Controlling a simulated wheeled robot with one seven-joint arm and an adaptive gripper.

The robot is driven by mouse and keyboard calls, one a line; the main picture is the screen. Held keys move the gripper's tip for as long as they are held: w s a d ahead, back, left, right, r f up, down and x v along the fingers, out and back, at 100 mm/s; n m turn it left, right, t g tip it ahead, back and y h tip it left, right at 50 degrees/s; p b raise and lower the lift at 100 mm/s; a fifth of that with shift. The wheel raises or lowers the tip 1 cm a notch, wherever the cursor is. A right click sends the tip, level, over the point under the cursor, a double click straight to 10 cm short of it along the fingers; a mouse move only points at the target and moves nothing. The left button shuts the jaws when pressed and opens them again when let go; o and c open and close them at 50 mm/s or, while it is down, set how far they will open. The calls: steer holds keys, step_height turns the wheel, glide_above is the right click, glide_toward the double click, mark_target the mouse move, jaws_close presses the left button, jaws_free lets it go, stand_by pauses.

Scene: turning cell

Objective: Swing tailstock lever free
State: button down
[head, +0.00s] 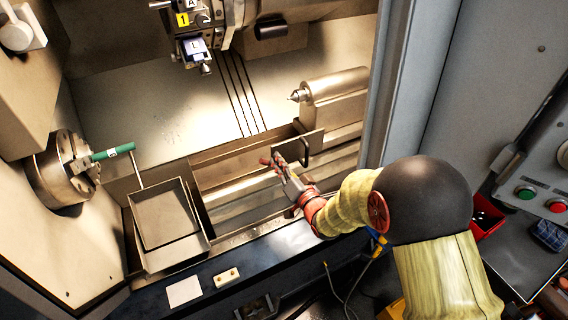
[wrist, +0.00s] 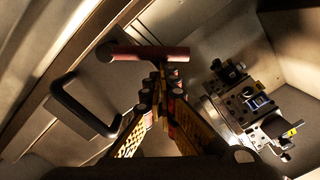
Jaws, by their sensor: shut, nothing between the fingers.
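My gripper (head: 280,170) reaches into the machine from the lower right in the head view, and its fingers are shut and empty. In the wrist view the fingertips (wrist: 161,80) meet just below a short red bar (wrist: 150,53) with a dark end; whether they touch it I cannot tell. The tailstock (head: 336,88) lies behind and to the right of my gripper, with its pointed tip facing left. A black bow handle (head: 305,152) is beside my fingers; it also shows in the wrist view (wrist: 75,105). I cannot clearly tell which part is the tailstock lever.
A chuck (head: 62,170) with a green-handled piece (head: 112,152) is at the left. A metal tray (head: 165,215) stands at the lower left. The tool turret (head: 200,50) hangs at the top. The door edge (head: 385,85) stands close behind my arm.

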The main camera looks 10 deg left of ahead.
steer(key=a+n+b, duration=0.1)
steer(key=s+f+n+b, duration=0.1)
steer(key=shift+a+f+n+b, duration=0.15)
steer(key=shift+a+n+b, duration=0.15)
steer(key=shift+a, duration=0.05)
steer(key=shift+s+a, duration=0.1)
steer(key=shift+s, duration=0.05)
steer(key=shift+f, duration=0.1)
stand_by(0.5)
